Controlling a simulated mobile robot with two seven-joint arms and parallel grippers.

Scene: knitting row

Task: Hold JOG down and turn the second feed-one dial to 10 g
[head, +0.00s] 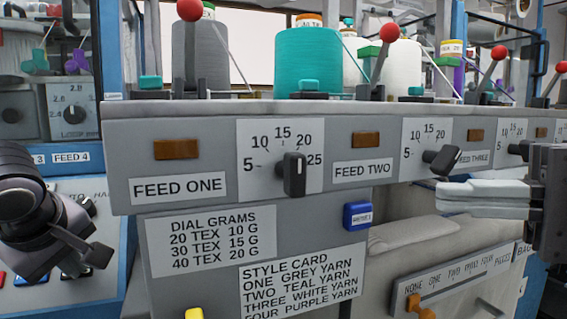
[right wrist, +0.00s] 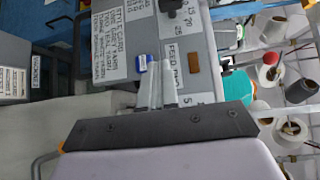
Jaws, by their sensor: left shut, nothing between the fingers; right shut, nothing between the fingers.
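The feed-one dial (head: 294,175) is a black knob on a white 5-to-25 scale on the grey rail. Its white mark points up, roughly between 15 and 20. I cannot read a JOG label; a yellow button (head: 194,314) shows partly at the bottom edge, its label out of view. My left gripper (head: 92,250), dark and seen partly, is at the lower left, apart from the rail. My right gripper (head: 442,192) is shut and empty, just below the feed-two dial (head: 441,159). Its pale fingers (right wrist: 162,68) show in the right wrist view near the FEED TWO label.
A blue RESET button (head: 357,215) sits under the rail. Grams and style cards hang below feed one. Red-knobbed levers (head: 190,10) and yarn cones (head: 308,60) stand above. A slider panel (head: 455,283) is at the lower right. Another machine (head: 60,270) with coloured buttons is at left.

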